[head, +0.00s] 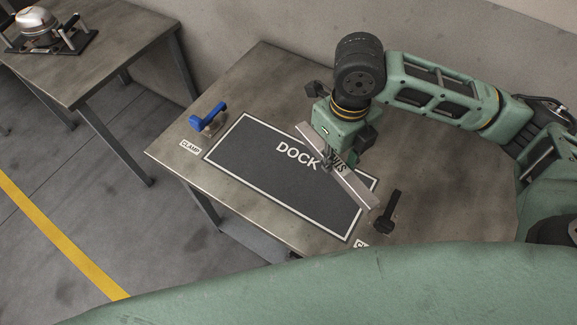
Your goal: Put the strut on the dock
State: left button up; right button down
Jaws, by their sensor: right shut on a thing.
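The dock (245,160) is a dark rectangle with a white border and the word DOCK, marked on the top of a grey table. The strut (355,190) is a long, light grey bar with dark lettering. My right gripper (328,163) comes from above and is shut on the strut near its middle. The strut lies slantwise over the right part of the dock, its near end close to the dock's right border. I cannot tell whether it touches the surface. The gripper hides part of the strut and the dock's far right corner. My left gripper is not in view.
A blue-handled clamp (211,117) stands beside the dock's left end, near a CLAMP label (191,147). A black-handled clamp (391,212) stands beside its right end. Another table (85,65) at the upper left bears a compressor on a pallet (45,32).

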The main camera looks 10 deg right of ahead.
jog(key=w+a+f, duration=0.2)
jog(key=w+a+f+p, duration=0.1)
jog(key=w+a+f, duration=0.1)
jog(key=w+a, duration=0.1)
jog(key=w+a+f, duration=0.2)
jog(key=w+a, duration=0.1)
jog(key=shift+a+f+p, duration=0.1)
jog(key=shift+f+p, duration=0.2)
jog(key=shift+f, duration=0.05)
notch_tip(320, 180, down, 4)
jog(key=shift+r+p, duration=0.2)
jog(key=shift+p, duration=0.25)
jog(key=shift+f, duration=0.25)
jog(key=shift+f, duration=0.2)
jog(key=c, duration=1.5)
grip_release()
notch_tip(320, 180, up, 12)
jog(key=shift+r+b, duration=0.2)
jog(key=shift+b, duration=0.75)
